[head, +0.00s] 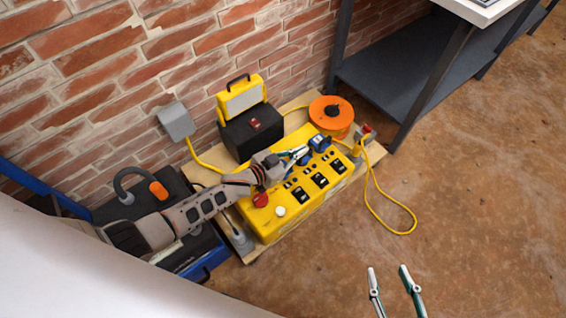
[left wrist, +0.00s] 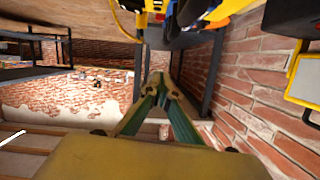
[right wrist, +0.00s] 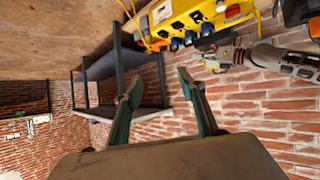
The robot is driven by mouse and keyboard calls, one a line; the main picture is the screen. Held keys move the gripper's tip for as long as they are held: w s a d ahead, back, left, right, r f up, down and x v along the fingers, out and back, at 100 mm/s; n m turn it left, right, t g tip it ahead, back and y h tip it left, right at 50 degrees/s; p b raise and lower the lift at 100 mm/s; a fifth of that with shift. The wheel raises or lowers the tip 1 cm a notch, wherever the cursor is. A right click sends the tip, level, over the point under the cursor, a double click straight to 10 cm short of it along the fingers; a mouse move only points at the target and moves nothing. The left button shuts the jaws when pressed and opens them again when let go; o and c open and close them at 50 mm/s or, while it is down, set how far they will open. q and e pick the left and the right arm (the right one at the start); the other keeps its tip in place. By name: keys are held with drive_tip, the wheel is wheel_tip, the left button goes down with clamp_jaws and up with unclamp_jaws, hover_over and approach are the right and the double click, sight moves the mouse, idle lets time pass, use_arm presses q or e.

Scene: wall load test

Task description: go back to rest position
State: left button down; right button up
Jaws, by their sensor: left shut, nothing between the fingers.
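My left gripper (head: 298,153) is shut and empty. It is over the far part of the yellow switch box (head: 268,226), close to the blue plugs (head: 319,143); whether it touches them I cannot tell. Its closed fingers also show in the left wrist view (left wrist: 162,84). My right gripper (head: 388,269) is open and empty, over the bare floor at the bottom right of the head view. Its spread fingers show in the right wrist view (right wrist: 157,80). The yellow box has several black switches, a red button (head: 261,200) and a white knob (head: 280,211).
A black box with a yellow work lamp (head: 243,98) and an orange cable reel (head: 331,113) stand behind the yellow box. A yellow cable (head: 402,231) loops onto the floor. A grey socket (head: 176,122) is on the brick wall. A dark shelf (head: 400,82) stands back right.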

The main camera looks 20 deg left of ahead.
use_arm(q)
drive_tip(key=p+v, duration=0.2)
drive_tip(key=v, duration=0.5)
drive_tip(key=shift+s, duration=0.3)
use_arm(e)
drive_tip(key=shift+s+d+f+g+h, duration=0.2)
drive_tip(key=shift+s+d+f, duration=0.1)
drive_tip(key=shift+d, duration=0.3)
drive_tip(key=shift+s+d+f+g+h, duration=0.1)
drive_tip(key=shift+s+d+f+h, duration=0.15)
drive_tip(key=shift+d, duration=0.3)
use_arm(q)
drive_tip(key=shift+f, duration=0.2)
use_arm(e)
drive_tip(key=shift+f, duration=0.15)
